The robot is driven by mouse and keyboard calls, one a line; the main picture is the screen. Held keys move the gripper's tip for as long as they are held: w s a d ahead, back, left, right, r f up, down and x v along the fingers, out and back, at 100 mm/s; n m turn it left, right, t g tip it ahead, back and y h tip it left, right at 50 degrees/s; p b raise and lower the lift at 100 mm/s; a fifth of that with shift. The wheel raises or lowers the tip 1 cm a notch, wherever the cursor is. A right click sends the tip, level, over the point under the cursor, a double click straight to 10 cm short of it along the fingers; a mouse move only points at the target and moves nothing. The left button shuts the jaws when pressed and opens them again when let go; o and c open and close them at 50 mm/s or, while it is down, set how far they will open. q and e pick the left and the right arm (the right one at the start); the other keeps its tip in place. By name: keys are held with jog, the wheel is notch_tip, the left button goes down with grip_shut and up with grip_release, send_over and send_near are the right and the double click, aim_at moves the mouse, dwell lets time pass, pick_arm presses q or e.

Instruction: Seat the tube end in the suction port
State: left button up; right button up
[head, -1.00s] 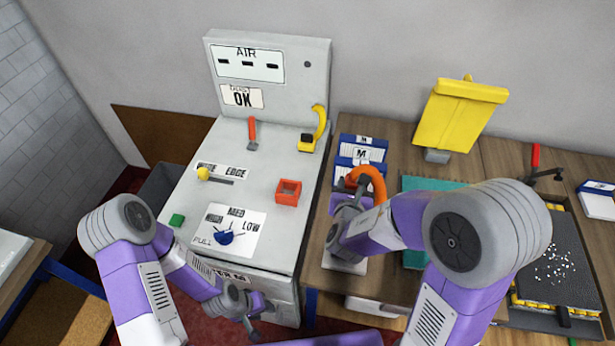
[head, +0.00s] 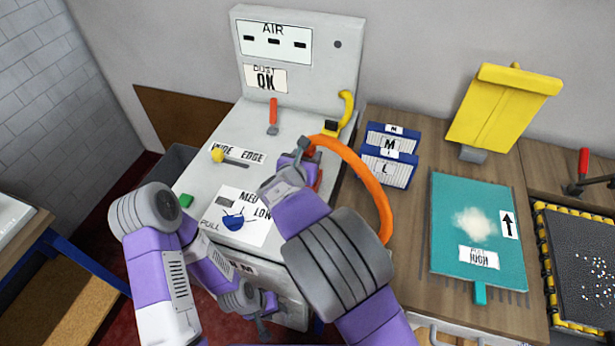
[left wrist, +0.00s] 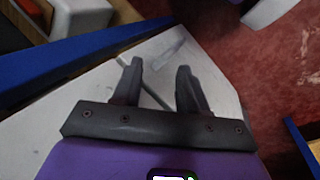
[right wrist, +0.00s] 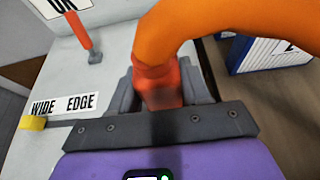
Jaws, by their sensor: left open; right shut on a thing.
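The orange tube (head: 362,172) arcs up from my right gripper (head: 301,160) and bends down to the right past the machine's edge. My right gripper is shut on the tube near its end; the right wrist view shows the tube (right wrist: 205,28) coming down between the fingers (right wrist: 160,85). The red square suction port (head: 319,180) on the machine top is mostly hidden behind this gripper. I cannot tell whether the tube end is above the port or in it. My left gripper (head: 262,325) is open and empty, low in front of the machine; its spread fingers (left wrist: 160,75) show in the left wrist view.
The grey machine top (head: 215,180) carries a red-handled lever (head: 273,117), a yellow knob (head: 218,155), a blue knob (head: 233,220) and a yellow curved handle (head: 346,108). Blue-and-white boxes (head: 388,165) and a teal mat (head: 450,215) lie on the wooden bench to the right.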

notch_tip(320, 180, down, 5)
jog(key=shift+f+b, duration=0.15)
jog(key=shift+b, duration=0.8)
jog(key=shift+f, duration=0.1)
jog(key=o, duration=1.1)
jog(key=shift+o, duration=0.2)
